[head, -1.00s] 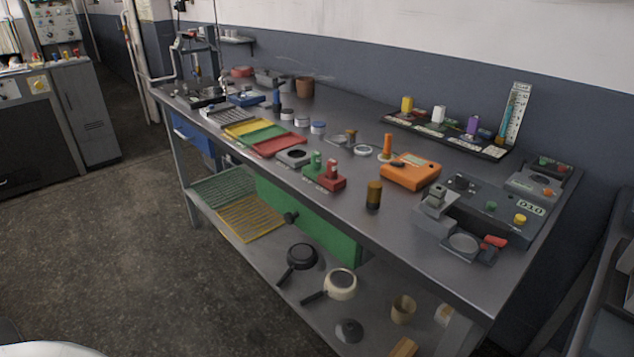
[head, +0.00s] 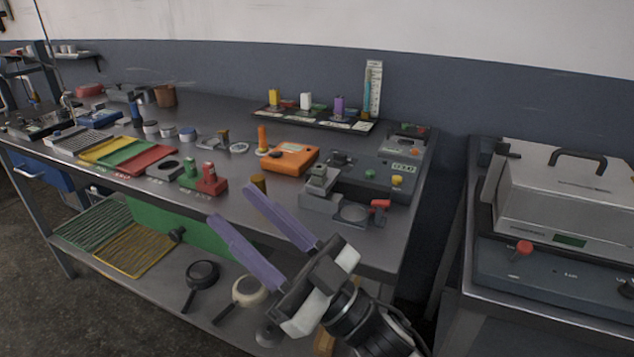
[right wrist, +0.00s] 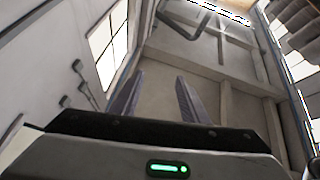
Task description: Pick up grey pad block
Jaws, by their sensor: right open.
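A grey block with a dark round top (head: 163,169) lies on the steel bench (head: 230,219), between the red tray and the green and red blocks. Another light grey block (head: 321,179) stands on the grey device at the right end of the bench. I cannot tell which of them is the grey pad block. My right gripper (head: 230,203) has two long purple fingers, apart and empty. It appears in front of the bench's front edge, pointing up and left. In the right wrist view its fingers (right wrist: 159,76) have only walls, windows and beams behind them. My left gripper is not in view.
The grey device (head: 370,180) fills the bench's right end. Pans (head: 203,271) lie on the lower shelf. A large silver machine (head: 560,195) stands at the right.

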